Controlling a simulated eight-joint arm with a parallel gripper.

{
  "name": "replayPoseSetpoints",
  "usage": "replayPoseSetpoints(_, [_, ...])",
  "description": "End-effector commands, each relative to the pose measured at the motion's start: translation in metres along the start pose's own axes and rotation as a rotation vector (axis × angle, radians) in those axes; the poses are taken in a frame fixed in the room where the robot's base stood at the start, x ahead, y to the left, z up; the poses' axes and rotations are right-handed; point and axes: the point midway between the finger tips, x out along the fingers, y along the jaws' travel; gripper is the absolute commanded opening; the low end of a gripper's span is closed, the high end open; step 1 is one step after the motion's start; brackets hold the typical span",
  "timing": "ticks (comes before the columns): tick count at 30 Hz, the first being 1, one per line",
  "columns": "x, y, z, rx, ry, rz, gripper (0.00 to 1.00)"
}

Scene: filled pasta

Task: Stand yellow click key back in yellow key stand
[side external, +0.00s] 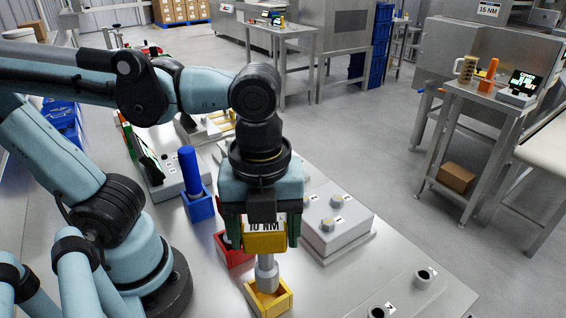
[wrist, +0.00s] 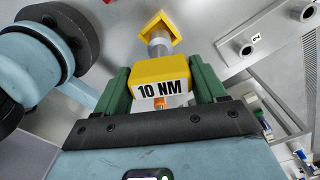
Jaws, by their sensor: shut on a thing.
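The yellow click key (side external: 264,243) has a yellow head marked "10 NM" and a grey shaft pointing down. My gripper (side external: 262,234) is shut on its head, one green finger on each side. The head also shows in the wrist view (wrist: 160,70) between the fingers of my gripper (wrist: 161,80). The yellow key stand (side external: 284,302) is an open-topped box right below the key, seen again in the wrist view (wrist: 162,17). The shaft looks upright, its lower end at or inside the stand's opening. I cannot tell how deep it sits or whether it touches.
A blue key stands in a blue stand (side external: 201,208) behind left. A red stand (side external: 234,257) is close behind my gripper, partly hidden. A grey block with bolts (side external: 338,222) is to the right. A plate with numbered sockets (side external: 405,293) lies front right.

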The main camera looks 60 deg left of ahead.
Motion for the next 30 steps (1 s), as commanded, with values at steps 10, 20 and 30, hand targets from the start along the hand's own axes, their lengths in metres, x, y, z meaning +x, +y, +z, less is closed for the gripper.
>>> replayPoseSetpoints(10, [0.006, -0.001, 0.000, 0.000, 0.000, 0.000, 0.32])
replayPoseSetpoints(20, [0.011, -0.001, 0.000, 0.000, 0.000, 0.000, 0.32])
replayPoseSetpoints(30, [0.017, 0.000, 0.000, 0.000, 0.000, 0.000, 0.32])
